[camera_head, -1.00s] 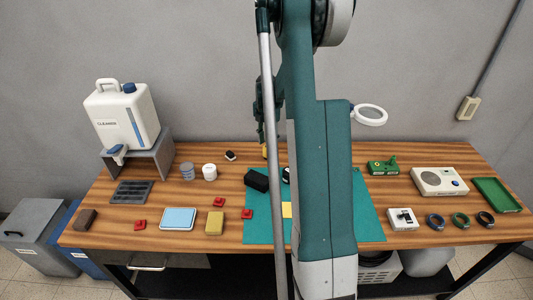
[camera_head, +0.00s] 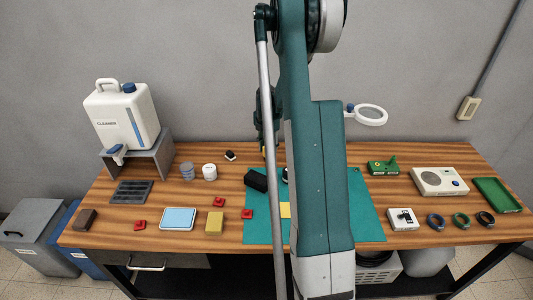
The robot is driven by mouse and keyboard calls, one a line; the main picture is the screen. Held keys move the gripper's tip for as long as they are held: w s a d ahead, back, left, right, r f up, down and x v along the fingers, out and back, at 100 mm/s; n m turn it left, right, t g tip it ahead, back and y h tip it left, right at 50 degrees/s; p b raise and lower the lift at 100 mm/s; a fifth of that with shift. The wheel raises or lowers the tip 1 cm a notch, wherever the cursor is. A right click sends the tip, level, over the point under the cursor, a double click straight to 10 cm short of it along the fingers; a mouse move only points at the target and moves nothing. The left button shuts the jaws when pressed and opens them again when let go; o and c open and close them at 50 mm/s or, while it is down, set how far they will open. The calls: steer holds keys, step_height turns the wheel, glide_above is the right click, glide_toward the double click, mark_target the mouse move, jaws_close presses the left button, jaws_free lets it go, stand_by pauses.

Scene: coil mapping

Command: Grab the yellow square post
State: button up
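My arm stands across the middle of the view and hides much of the mat. Part of my wrist and gripper (camera_head: 262,125) shows at the left edge of the arm, above the back of the table. Its fingers are too hidden to tell open from shut. A small yellow bit (camera_head: 264,153) shows just below it; I cannot tell whether it is a post or part of the gripper. A flat-looking yellow square (camera_head: 285,210) lies on the green mat (camera_head: 262,230), partly beside my arm. I cannot tell whether that is the yellow square post.
A black block (camera_head: 256,180) lies at the mat's left. A magnifier (camera_head: 369,115), a green device (camera_head: 382,168) and rings (camera_head: 461,220) are at right.

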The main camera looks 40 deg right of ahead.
steer(key=c, duration=1)
steer(key=shift+r, duration=0.15)
steer(key=shift+r, duration=4.9)
